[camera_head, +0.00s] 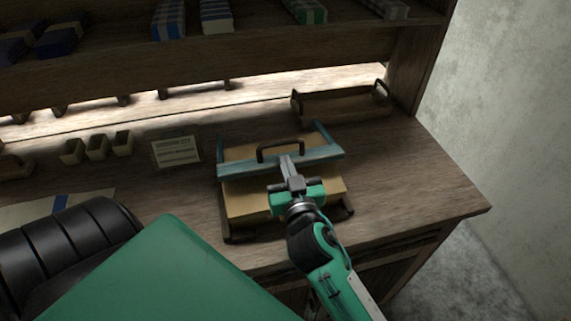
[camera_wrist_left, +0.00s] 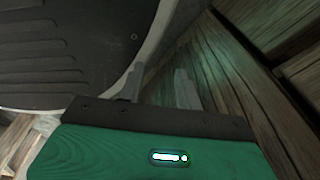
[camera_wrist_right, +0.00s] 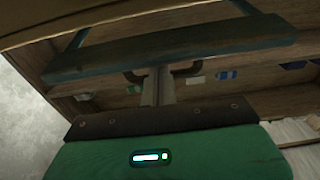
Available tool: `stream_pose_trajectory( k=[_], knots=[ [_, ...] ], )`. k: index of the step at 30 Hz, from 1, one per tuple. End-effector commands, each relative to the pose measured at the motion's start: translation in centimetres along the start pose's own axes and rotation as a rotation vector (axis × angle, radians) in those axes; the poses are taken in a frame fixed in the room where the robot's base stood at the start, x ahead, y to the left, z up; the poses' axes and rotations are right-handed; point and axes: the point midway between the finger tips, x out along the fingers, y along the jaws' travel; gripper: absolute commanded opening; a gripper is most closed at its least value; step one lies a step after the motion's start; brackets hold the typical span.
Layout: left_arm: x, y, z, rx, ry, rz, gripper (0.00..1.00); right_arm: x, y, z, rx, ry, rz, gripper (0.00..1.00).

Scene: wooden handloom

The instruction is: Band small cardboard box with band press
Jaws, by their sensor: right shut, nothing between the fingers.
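The band press is a dark tray (camera_head: 232,238) with a blue-grey crossbar (camera_head: 322,155) and a dark arched handle (camera_head: 280,145) on the bar. A tan cardboard box (camera_head: 240,205) lies in the tray under the bar, partly hidden by the bar and my right gripper. My right gripper (camera_head: 287,160) is shut and empty, its fingertips at the bar just below the handle; I cannot tell whether they touch. In the right wrist view the bar (camera_wrist_right: 200,42) crosses just beyond the fingertips. My left gripper (camera_wrist_left: 158,85) is open and empty, away from the press.
A wooden tray with handles (camera_head: 345,102) stands behind the press. A small card (camera_head: 176,151) and three small open boxes (camera_head: 97,147) stand to the left. A shelf (camera_head: 250,67) with banded bundles runs above. The bench is clear to the right of the press.

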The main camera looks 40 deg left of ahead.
Motion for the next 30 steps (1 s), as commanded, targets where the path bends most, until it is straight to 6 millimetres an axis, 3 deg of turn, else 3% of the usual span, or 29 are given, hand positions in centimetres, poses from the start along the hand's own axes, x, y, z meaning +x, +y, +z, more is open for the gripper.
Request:
stream_pose_trajectory(
  k=[30],
  knots=[
    [-0.24,0.02,0.14,0.001,-0.003,0.000,0.34,0.08,0.07,-0.70,-0.002,0.009,0.000,0.00]
  ],
)
